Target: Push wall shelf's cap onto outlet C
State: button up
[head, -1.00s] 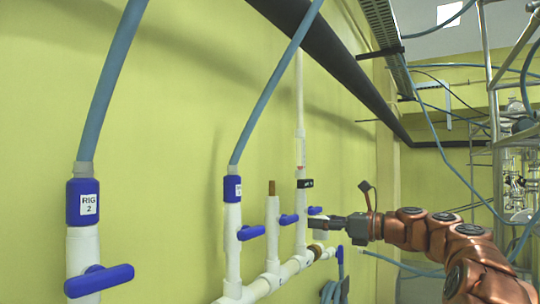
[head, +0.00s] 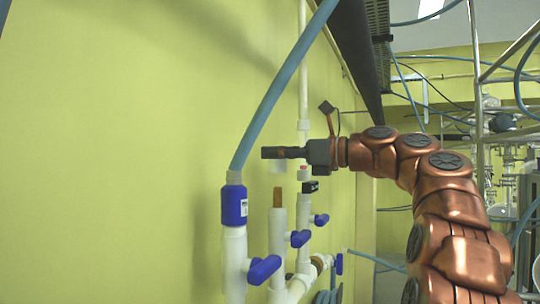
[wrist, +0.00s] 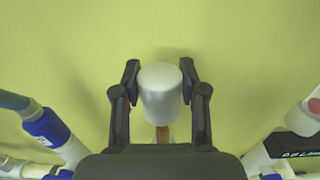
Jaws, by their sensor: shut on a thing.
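My gripper (head: 276,153) reaches in from the right, level, along the yellow-green wall. In the wrist view my gripper (wrist: 160,80) is shut on a white cylindrical cap (wrist: 160,97), one finger on each side. In the head view the cap (head: 279,167) shows just below the jaws. Under it stands an upright white pipe with a brown tip (head: 278,197), apart from the cap. The tip (wrist: 162,134) also shows just past the cap's lower end in the wrist view. I cannot read a letter that marks it as outlet C.
A pipe with a blue collar (head: 234,205) and blue hose (head: 283,90) stands close on the left. A pipe with a black label (head: 310,187) stands behind. Blue valve handles (head: 299,238) stick out below. The left wall is bare. Metal framing (head: 478,100) stands at the right.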

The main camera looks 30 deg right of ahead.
jog(key=shift+d+f+b, duration=0.3)
jog(key=shift+f+b, duration=0.15)
jog(key=shift+b, duration=0.2)
jog(key=shift+f+b, duration=0.2)
jog(key=shift+b, duration=0.5)
jog(key=shift+a+f+b, duration=0.25)
jog(key=shift+f+b, duration=0.05)
jog(key=shift+b, duration=0.55)
jog(key=shift+s+r+p, duration=0.1)
jog(key=shift+r+p, duration=0.05)
jog(key=shift+p, duration=0.25)
jog(key=shift+d+p, duration=0.15)
jog(key=shift+p, duration=0.45)
jog(key=shift+a+f+p, duration=0.2)
jog(key=shift+f+p, duration=0.15)
jog(key=shift+p, duration=0.1)
jog(key=shift+f, duration=2.55)
dwell(0.4)
jog(key=o, duration=1.2)
jog(key=shift+o, duration=0.2)
